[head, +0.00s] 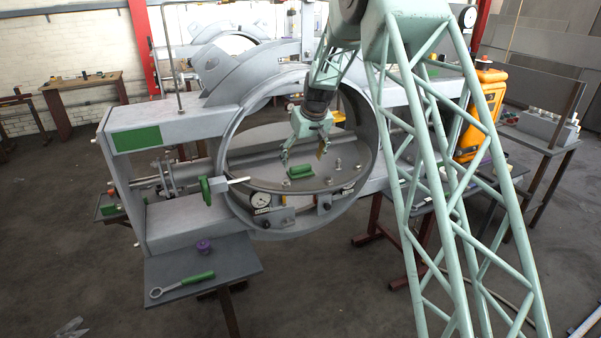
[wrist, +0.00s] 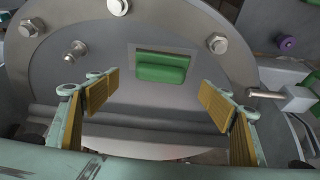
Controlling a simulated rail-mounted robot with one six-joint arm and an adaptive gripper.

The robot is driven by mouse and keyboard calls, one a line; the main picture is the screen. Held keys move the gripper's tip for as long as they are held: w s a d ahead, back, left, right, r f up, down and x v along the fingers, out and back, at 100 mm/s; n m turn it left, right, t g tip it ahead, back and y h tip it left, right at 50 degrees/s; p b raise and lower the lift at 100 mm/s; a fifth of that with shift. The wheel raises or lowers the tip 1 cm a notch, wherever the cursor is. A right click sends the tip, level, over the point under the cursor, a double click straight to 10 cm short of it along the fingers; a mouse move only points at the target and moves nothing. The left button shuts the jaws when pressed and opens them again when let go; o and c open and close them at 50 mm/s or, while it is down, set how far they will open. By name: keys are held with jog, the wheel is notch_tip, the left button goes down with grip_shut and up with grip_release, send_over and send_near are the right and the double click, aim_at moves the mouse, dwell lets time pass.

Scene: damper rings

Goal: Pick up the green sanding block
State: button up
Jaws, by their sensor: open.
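The green sanding block (head: 300,171) lies on the grey plate inside the large ring, near several bolts. It also shows in the wrist view (wrist: 162,68), ahead of the fingers and between them in the picture. My gripper (head: 304,157) hangs above the block, its two fingers spread to either side. In the wrist view my gripper (wrist: 160,105) is open and empty, with yellow ribbed pads. The pads do not touch the block; the exact height above it is hard to tell.
Bolts (wrist: 218,43) stand on the plate beside the block. The ring's wall (head: 232,150) surrounds the work area. Dial gauges (head: 260,200) sit at the ring's front. A green-handled wrench (head: 185,285) and a purple knob (head: 204,247) lie on the front shelf.

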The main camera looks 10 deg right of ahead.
aim_at(301, 166)
jog(key=shift+f, duration=0.1)
jog(key=shift+x, duration=2.5)
jog(key=shift+s, duration=0.1)
jog(key=c, duration=1)
